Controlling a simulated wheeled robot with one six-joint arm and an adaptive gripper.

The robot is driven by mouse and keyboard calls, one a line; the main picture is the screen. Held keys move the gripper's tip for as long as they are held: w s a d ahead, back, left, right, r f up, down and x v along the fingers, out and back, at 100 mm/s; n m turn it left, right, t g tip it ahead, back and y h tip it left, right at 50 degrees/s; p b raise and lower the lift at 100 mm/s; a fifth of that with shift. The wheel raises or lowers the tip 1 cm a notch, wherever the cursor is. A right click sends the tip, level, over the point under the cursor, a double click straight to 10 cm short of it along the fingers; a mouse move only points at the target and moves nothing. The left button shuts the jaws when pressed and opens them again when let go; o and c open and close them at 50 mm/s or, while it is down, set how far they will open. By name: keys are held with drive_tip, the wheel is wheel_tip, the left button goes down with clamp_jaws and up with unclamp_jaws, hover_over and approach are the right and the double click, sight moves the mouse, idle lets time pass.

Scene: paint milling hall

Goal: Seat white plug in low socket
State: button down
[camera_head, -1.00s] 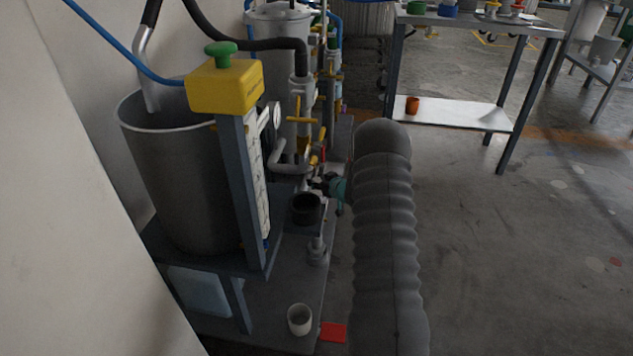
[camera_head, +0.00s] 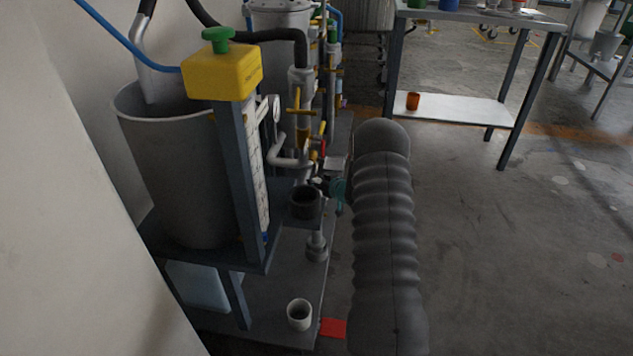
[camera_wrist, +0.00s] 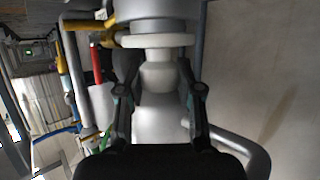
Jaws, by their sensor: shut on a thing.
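My gripper (camera_wrist: 157,80) is shut on the white plug (camera_wrist: 158,72) in the wrist view, with one dark finger on each side of its narrower body. The plug's wide white disc (camera_wrist: 158,41) sits past the fingertips, close against a grey round fitting (camera_wrist: 152,12); I cannot tell whether they touch. In the head view my gripper (camera_head: 327,187) is small and partly hidden by my arm, beside a dark open cup-shaped fitting (camera_head: 305,203) on the rig. The plug cannot be made out clearly there. I cannot tell for sure which fitting is the low socket.
A large grey tank (camera_head: 175,170) and a post with a yellow button box (camera_head: 224,75) stand left. A white cup (camera_head: 299,315) is on the low base plate near a red patch (camera_head: 333,328). Yellow-handled valves (camera_head: 299,110) rise behind. Open floor lies right of my arm.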

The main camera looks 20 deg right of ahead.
drive_tip(key=c, duration=0.7)
unclamp_jaws()
drive_tip(key=shift+s, duration=0.1)
drive_tip(key=v, duration=1.1)
drive_tip(key=shift+s+d+r, duration=0.1)
drive_tip(key=shift+s+r, duration=0.15)
drive_tip(key=shift+s, duration=0.1)
